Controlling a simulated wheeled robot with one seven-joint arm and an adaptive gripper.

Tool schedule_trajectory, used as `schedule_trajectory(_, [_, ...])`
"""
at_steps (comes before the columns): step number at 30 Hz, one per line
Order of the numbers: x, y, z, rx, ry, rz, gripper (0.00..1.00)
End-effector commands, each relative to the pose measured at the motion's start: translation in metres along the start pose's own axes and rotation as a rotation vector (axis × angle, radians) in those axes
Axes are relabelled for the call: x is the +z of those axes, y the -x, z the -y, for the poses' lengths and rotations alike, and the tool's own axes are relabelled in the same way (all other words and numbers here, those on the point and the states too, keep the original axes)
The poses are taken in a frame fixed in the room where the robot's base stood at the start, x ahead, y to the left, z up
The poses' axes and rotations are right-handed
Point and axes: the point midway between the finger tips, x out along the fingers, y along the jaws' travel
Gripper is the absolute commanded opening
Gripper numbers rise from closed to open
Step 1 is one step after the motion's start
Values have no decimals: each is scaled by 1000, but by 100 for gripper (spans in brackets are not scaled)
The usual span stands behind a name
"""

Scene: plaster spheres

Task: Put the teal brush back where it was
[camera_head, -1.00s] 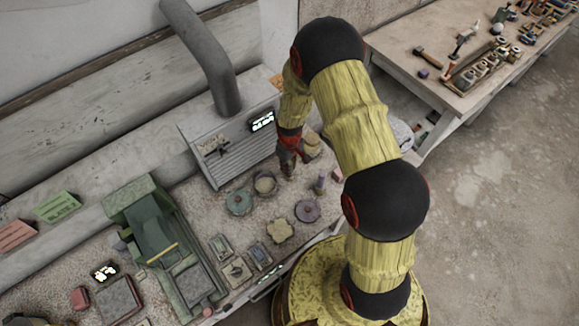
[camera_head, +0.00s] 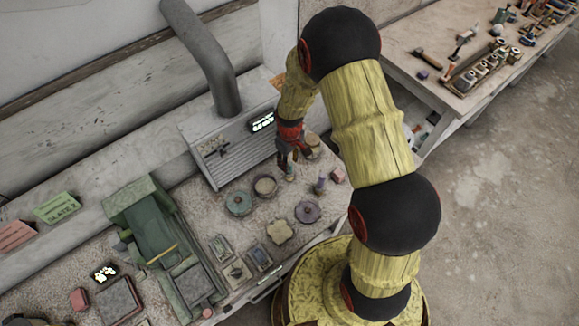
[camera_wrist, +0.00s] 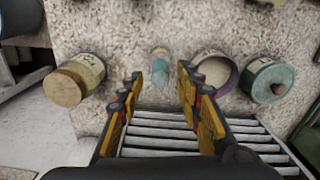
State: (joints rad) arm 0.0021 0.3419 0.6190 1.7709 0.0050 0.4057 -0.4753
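A small upright pale and teal object, which looks like the teal brush (camera_wrist: 160,66), stands on the speckled bench top in the wrist view. It also shows just below the fingers in the head view (camera_head: 291,175). My gripper (camera_wrist: 160,84) is open, one finger to each side of the object in the picture. The fingertips (camera_head: 290,157) seem to be above it, with no contact visible. No object is between the finger pads. The brush's lower end is hard to make out.
A cork-lidded jar (camera_wrist: 72,82) stands to one side, an open purple pot (camera_wrist: 216,68) and a teal lidded jar (camera_wrist: 268,80) to the other. A grey ribbed box (camera_head: 235,145) is close behind the gripper. A small purple upright item (camera_head: 320,185) stands nearby.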

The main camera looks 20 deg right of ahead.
Motion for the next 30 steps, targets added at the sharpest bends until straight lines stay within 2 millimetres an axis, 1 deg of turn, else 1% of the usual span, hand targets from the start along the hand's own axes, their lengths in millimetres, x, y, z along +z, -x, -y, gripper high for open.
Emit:
schedule_trajectory(1, [-1, 13, -1, 2, 0, -4, 35])
schedule_trajectory(6, [-1, 45, 0, 1, 0, -2, 35])
schedule_trajectory(10, [0, 62, 0, 1, 0, -1, 35])
schedule_trajectory(14, [0, 72, 0, 0, -1, -1, 35])
schedule_trajectory(17, [-1, 91, 0, 8, -13, -16, 35])
schedule_trajectory(20, [1, 129, 1, 24, -44, -50, 35])
schedule_trajectory(21, [3, 150, 2, 33, -60, -69, 35])
schedule_trajectory(23, [10, 182, 5, 45, -90, -98, 35])
schedule_trajectory(24, [15, 204, 8, 53, -112, -120, 35])
schedule_trajectory(26, [25, 235, 14, 64, -144, -151, 35])
schedule_trajectory(27, [33, 254, 18, 71, -165, -172, 35])
schedule_trajectory(29, [47, 281, 25, 80, -197, -204, 35])
schedule_trajectory(30, [57, 297, 30, 85, -217, -224, 35])
